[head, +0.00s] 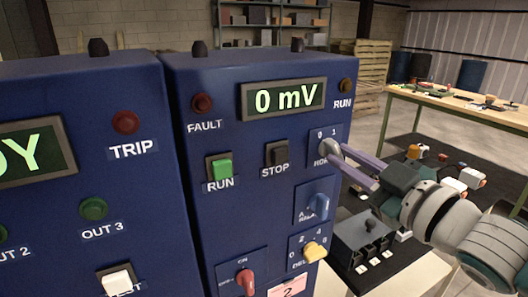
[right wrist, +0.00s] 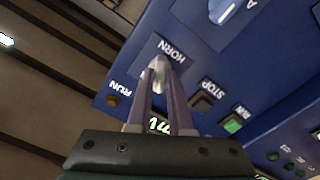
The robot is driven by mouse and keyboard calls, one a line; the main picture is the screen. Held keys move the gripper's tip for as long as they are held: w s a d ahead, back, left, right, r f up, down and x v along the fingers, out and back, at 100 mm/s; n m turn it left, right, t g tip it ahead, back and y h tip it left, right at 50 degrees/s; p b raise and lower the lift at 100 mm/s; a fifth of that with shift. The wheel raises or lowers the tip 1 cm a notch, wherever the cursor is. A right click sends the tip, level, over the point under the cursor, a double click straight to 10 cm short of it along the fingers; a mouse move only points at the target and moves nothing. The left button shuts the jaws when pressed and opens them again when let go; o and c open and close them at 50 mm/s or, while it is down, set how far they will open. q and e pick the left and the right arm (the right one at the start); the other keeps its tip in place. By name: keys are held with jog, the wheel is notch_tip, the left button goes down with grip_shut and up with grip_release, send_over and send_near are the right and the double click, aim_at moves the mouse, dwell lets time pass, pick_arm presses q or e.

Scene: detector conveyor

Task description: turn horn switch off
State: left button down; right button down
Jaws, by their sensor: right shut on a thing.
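The horn switch (head: 326,146) has a pale grey knob on a blue plate marked 0 and 1, at the upper right of the blue panel. Its label is partly covered by my right gripper in the head view. My right gripper (head: 341,155) reaches in from the right with its long purple-grey fingers at the knob. In the right wrist view the gripper (right wrist: 161,88) has the knob (right wrist: 158,66) between its fingertips, next to the HORN label. The gripper is shut on the knob. I cannot tell which mark the knob points to. My left gripper is out of view.
The panel (head: 180,62) also bears a 0 mV display (head: 283,99), a green RUN button (head: 221,168), a black STOP button (head: 277,153), a blue knob (head: 319,206) below the horn switch, a yellow knob (head: 315,251) and a red knob (head: 245,281). A cluttered bench (head: 480,113) stands behind right.

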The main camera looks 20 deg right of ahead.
jog(key=shift+r, duration=0.1)
jog(key=c, duration=0.8)
grip_release()
jog(key=shift+s, duration=0.1)
jog(key=s, duration=0.3)
jog(key=s+b, duration=0.1)
jog(key=s, duration=0.5)
jog(key=shift+s+d, duration=0.35)
jog(key=shift+s, duration=0.05)
